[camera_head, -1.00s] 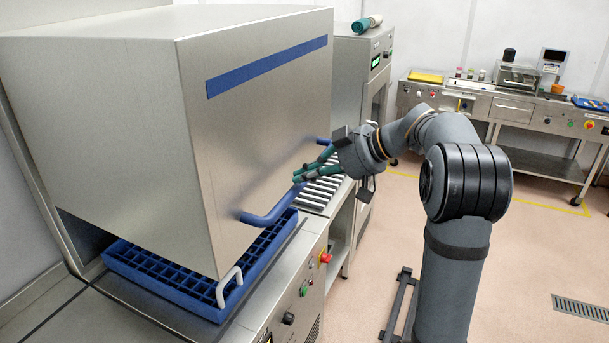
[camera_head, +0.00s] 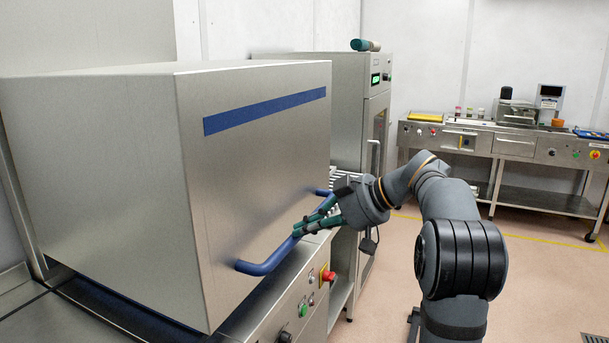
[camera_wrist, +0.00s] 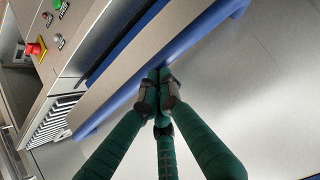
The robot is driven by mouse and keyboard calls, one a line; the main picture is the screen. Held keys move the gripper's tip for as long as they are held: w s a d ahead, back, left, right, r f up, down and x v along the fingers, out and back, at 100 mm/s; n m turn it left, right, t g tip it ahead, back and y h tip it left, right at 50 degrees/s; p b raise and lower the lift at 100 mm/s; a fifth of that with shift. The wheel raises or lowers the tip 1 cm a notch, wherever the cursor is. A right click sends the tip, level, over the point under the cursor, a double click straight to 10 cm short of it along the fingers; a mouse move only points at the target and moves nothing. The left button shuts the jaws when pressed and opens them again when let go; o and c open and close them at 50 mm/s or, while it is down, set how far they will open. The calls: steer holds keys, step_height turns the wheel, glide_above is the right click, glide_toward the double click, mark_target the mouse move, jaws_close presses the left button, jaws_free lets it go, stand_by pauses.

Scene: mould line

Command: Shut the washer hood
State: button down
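The washer hood (camera_head: 255,165) is a large steel box with a blue stripe and a blue bar handle (camera_head: 262,267) low on its front. It sits low over the washer deck (camera_head: 262,318), with a dark strip along its lower left edge. I cannot tell whether it is fully seated. My gripper (camera_head: 298,232) is at the middle of the handle, its green fingers pointing left across the bar. In the wrist view the fingertips (camera_wrist: 158,76) are drawn together, at or against the blue bar (camera_wrist: 205,35), which does not clearly lie between them. Exact contact is hidden.
A red emergency button (camera_head: 328,276) and a green button (camera_head: 304,311) are on the washer's front panel, below the handle. A steel cabinet (camera_head: 345,110) stands behind the hood. A workbench (camera_head: 505,140) is at the back right. Floor right of the washer is open.

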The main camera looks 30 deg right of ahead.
step_height(320, 180, down, 8)
steer(key=b, duration=0.7)
steer(key=shift+w+a, duration=0.3)
steer(key=shift+s+d+f, duration=0.1)
steer(key=w+a+r+p+v, duration=0.1)
steer(key=p+v, duration=0.3)
steer(key=v, duration=0.9)
steer(key=shift+w+r+p, duration=0.25)
steer(key=shift+r+p, duration=0.1)
steer(key=shift+r, duration=0.35)
